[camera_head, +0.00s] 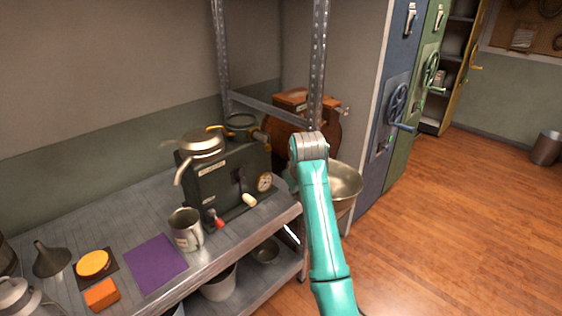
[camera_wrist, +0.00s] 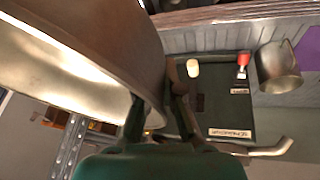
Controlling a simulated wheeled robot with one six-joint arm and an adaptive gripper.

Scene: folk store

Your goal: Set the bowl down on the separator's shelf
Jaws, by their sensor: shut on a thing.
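My gripper (camera_wrist: 160,100) is shut on the rim of a large metal bowl (camera_wrist: 118,45), which fills the upper left of the wrist view. In the head view the bowl (camera_head: 346,181) hangs beyond the bench's right end, partly behind my arm; my fingers are hidden there. The separator, a dark box (camera_head: 222,180) with a dial, stands on the bench left of the bowl; its labelled side shows in the wrist view (camera_wrist: 222,115). A spouted metal pan (camera_head: 203,144) and a dark ring-like part (camera_head: 241,124) sit at its top. I cannot tell which part is its shelf.
A metal jug (camera_head: 186,229) stands in front of the separator, beside a purple mat (camera_head: 155,263). A perforated post (camera_head: 318,65) rises close behind my arm. A bucket (camera_head: 219,284) is under the bench.

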